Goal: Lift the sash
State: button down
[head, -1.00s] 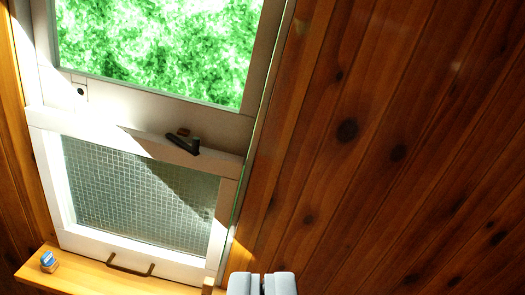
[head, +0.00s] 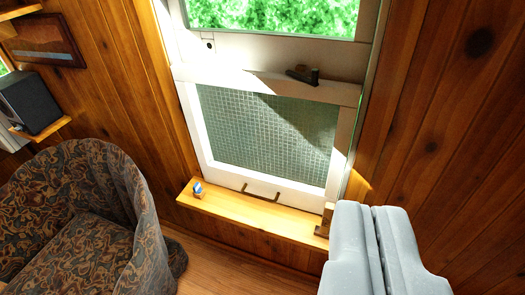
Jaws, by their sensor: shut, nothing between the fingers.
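The sash (head: 205,140) is the white lower window frame around a pane with a fine grid pattern. It sits down against the wooden sill (head: 255,213). A dark lift handle (head: 261,192) is on its bottom rail. A dark latch (head: 302,76) sits at its top rail, below the upper pane (head: 275,14). My gripper (head: 369,207) is at the lower right of the view, shut and empty. In the picture it lies right of and below the sash, and it appears apart from the handle. Its fingers cover part of the wall and the sill's right end.
A small blue and white object (head: 198,190) stands on the sill's left end. A wooden block (head: 326,221) is at the right end. A patterned armchair (head: 80,215) fills the lower left. A dark speaker-like box (head: 32,102) sits on a shelf at far left. Floor shows below the sill.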

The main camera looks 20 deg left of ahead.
aim_at(258, 185)
jog(key=z, duration=0.05)
jog(key=k, duration=1.05)
jog(key=u, duration=0.35)
jog(key=i, duration=1.6)
jog(key=z, duration=0.55)
